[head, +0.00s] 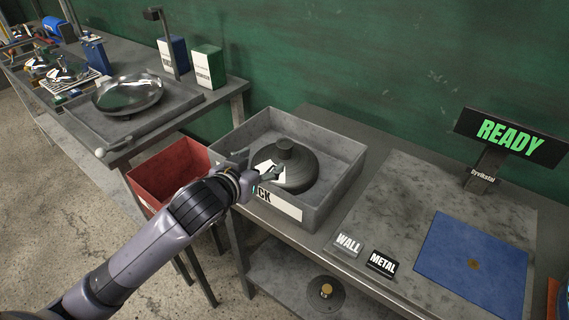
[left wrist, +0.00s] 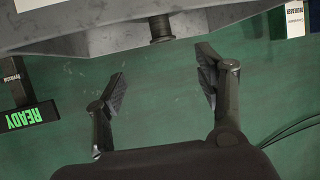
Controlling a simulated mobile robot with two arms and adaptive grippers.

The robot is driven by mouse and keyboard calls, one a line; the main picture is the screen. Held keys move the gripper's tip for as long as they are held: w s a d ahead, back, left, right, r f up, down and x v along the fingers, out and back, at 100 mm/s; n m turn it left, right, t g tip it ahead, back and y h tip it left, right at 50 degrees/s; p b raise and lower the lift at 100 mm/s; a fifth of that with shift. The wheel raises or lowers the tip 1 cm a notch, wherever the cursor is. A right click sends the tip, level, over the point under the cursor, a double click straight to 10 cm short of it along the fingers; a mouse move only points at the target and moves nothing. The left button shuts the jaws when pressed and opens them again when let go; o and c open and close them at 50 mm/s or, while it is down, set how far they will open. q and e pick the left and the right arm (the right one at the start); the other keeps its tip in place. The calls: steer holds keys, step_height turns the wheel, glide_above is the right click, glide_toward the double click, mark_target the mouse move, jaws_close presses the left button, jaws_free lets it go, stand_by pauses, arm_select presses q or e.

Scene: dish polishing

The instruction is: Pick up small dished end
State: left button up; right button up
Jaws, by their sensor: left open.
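A dark grey dished end (head: 297,178) with a knob on top sits dome up in the grey open bin (head: 345,185), whose front label partly reads "CK". In the left wrist view the end's dark knob (left wrist: 161,28) shows past the bin wall (left wrist: 90,38). My right gripper is not in view.
A red bin (head: 165,172) stands left of the grey bin. A shiny dished end (head: 128,92) lies on the left bench. Right of the bin are WALL (head: 347,243) and METAL (head: 382,263) blocks, a blue mat (head: 470,262) and a READY sign (head: 510,137).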

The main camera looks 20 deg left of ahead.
arm_select(q)
steer(key=p, duration=0.1)
glide_toward(283, 146)
steer(key=x, duration=0.4)
steer(key=shift+d+f, duration=0.2)
steer(key=shift+f, duration=0.1)
steer(key=shift+w+p, duration=0.3)
steer(key=shift+w, duration=0.15)
steer(key=shift+p+x, duration=0.55)
steer(key=shift+x, duration=1.75)
steer(key=shift+a+r, duration=0.1)
steer(key=shift+r, duration=0.05)
steer(key=shift+c, duration=0.3)
jaws_close()
steer(key=shift+w+r, duration=0.15)
steer(key=shift+r, duration=0.1)
